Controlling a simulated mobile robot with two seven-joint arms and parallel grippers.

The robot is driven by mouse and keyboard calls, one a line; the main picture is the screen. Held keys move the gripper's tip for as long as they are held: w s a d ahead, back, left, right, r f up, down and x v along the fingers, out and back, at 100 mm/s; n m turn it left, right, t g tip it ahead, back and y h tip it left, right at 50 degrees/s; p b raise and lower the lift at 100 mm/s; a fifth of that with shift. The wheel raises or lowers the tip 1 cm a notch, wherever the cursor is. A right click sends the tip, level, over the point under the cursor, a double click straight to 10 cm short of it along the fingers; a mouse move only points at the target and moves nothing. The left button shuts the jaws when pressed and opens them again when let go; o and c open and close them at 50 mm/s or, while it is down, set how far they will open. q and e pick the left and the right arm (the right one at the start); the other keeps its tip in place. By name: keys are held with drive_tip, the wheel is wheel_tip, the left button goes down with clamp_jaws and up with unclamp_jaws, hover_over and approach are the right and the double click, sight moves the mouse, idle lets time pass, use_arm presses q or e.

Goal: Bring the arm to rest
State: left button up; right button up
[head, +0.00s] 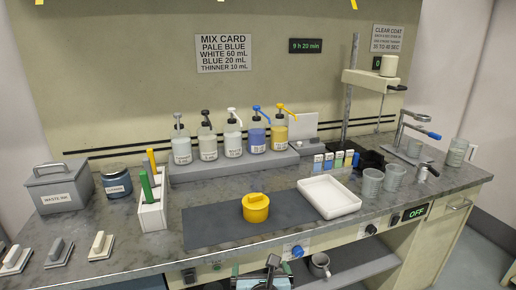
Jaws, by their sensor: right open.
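My right gripper (272,263) shows only in part, dark and low at the bottom edge of the head view, in front of the bench's front edge. It is open, and I see nothing held in it. It is apart from the things on the worktop. My left gripper is not in view.
Several pump bottles (233,138) stand on a grey riser at the back. A waste ink bin (58,188), a blue jar (117,182) and a tool holder (152,214) are left. A mug (320,264) sits on the shelf below.

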drive_tip(key=w+d+f+h, duration=0.1)
drive_tip(key=d+f+h, duration=0.15)
drive_tip(key=d, duration=1.05)
drive_tip(key=w+d+f+h, duration=0.2)
drive_tip(key=d+h, duration=0.1)
drive_tip(key=d, duration=0.9)
drive_tip(key=s+f+m+g+y, duration=0.4)
drive_tip(key=s+f+m, duration=0.8)
drive_tip(key=s+f, duration=0.35)
drive_tip(key=s+d+f+m+g+y, duration=0.1)
drive_tip(key=s+d+f+m, duration=0.15)
drive_tip(key=s+m, duration=0.65)
drive_tip(key=s+d+f+m+y, duration=0.15)
drive_tip(key=s+d+m, duration=0.25)
drive_tip(key=s+m, duration=0.6)
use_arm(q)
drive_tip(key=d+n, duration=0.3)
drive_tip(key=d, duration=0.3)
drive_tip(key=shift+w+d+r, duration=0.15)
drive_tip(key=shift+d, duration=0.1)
use_arm(e)
drive_tip(key=s+a+m, duration=0.2)
drive_tip(key=a+m, duration=0.1)
drive_tip(key=a, duration=0.9)
drive_tip(key=shift+r+m+t, duration=0.2)
drive_tip(key=shift+m+t, duration=0.1)
